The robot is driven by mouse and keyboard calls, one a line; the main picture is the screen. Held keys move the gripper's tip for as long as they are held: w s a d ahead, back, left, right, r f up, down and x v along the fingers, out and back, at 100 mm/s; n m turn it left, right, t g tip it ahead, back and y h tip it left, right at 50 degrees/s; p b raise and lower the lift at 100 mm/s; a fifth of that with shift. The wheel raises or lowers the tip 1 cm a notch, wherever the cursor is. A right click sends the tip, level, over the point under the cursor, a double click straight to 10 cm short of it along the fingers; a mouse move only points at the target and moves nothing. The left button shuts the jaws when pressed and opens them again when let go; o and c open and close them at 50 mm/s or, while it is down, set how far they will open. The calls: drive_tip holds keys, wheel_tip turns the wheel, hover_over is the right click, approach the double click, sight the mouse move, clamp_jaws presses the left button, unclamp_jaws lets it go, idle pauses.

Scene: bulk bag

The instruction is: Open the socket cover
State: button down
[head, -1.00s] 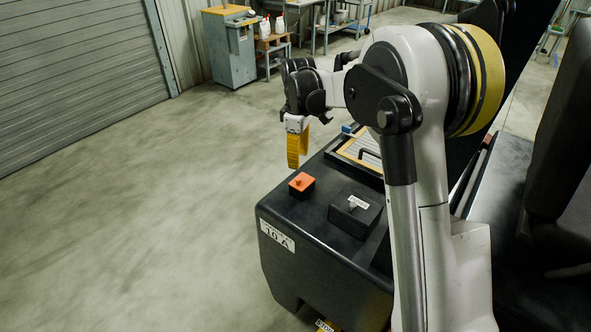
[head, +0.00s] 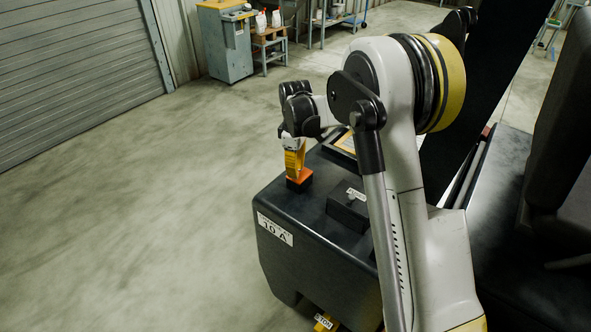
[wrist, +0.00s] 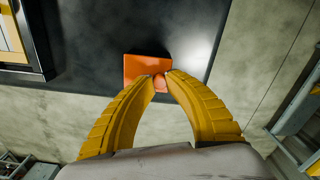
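The orange socket cover (head: 305,178), with a small knob on top, sits on a dark base on the black machine body. It also shows in the wrist view as an orange square (wrist: 140,66). My gripper (head: 298,174) points down from above onto it. In the wrist view its two yellow fingers curve together, and the fingertips (wrist: 161,76) close around the orange knob. The cover looks seated and closed. The part under it is hidden.
A black box with a white label (head: 347,209) stands to the right of the cover. A framed panel (head: 347,143) lies behind. The body's front face has a "10 A" label (head: 275,229). Open concrete floor lies to the left.

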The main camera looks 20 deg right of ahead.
sight(301, 172)
drive_tip(key=shift+r, duration=0.1)
idle(0.3)
drive_tip(key=shift+w+d+r+g+y, duration=0.25)
drive_tip(key=shift+r+g+y, duration=0.1)
drive_tip(key=shift+y, duration=0.2)
drive_tip(key=shift+w+d+r+g+y, duration=0.1)
drive_tip(key=shift+d+r+g+y, duration=0.1)
drive_tip(key=shift+g+y, duration=0.25)
drive_tip(key=shift+w+d+r+g+y+b, duration=0.3)
drive_tip(key=shift+g+y, duration=0.25)
drive_tip(key=shift+y, duration=0.25)
drive_tip(key=shift+w+d+r+g+y+b, duration=0.1)
drive_tip(key=shift+w+d+r+g+y, duration=0.2)
drive_tip(key=shift+g+y, duration=0.4)
drive_tip(key=shift+s+d+r, duration=0.1)
